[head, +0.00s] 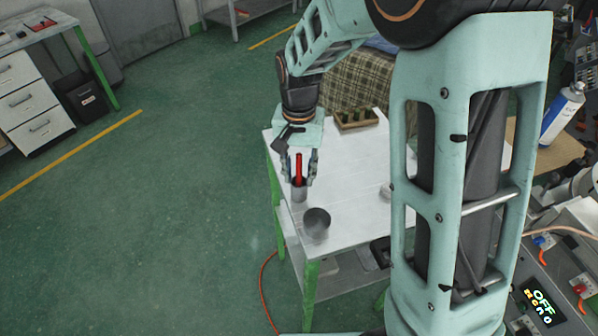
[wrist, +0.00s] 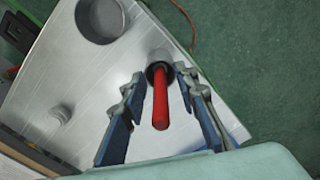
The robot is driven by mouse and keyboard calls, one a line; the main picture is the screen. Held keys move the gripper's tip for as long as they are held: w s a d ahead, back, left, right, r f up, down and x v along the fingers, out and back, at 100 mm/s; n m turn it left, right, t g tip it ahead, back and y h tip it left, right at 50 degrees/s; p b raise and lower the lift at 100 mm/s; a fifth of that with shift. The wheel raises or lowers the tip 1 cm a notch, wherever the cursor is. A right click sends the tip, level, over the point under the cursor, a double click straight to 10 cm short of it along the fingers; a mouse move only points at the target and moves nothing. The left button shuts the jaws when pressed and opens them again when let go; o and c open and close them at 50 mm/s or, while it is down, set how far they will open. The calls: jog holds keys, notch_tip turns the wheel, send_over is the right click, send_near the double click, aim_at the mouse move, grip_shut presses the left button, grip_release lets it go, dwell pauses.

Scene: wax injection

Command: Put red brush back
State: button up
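The red brush (head: 299,168) stands upright in a small grey cup (head: 299,192) near the left edge of the white table (head: 345,180). Only its red handle shows; its lower end is hidden inside the cup. In the wrist view the brush (wrist: 160,104) points up toward the camera from the cup (wrist: 158,60). My gripper (head: 301,172) is over the cup with one finger on each side of the handle. In the wrist view my gripper (wrist: 160,100) is open, with visible gaps between both fingers and the handle.
A larger grey pot (head: 316,223) stands on the table in front of the cup. A small white round object (head: 386,190) is to the right. A wooden box with compartments (head: 355,120) is at the back. The middle of the table is clear.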

notch_tip(320, 180, up, 12)
jog(key=shift+r, duration=0.15)
dwell(0.4)
dwell(0.3)
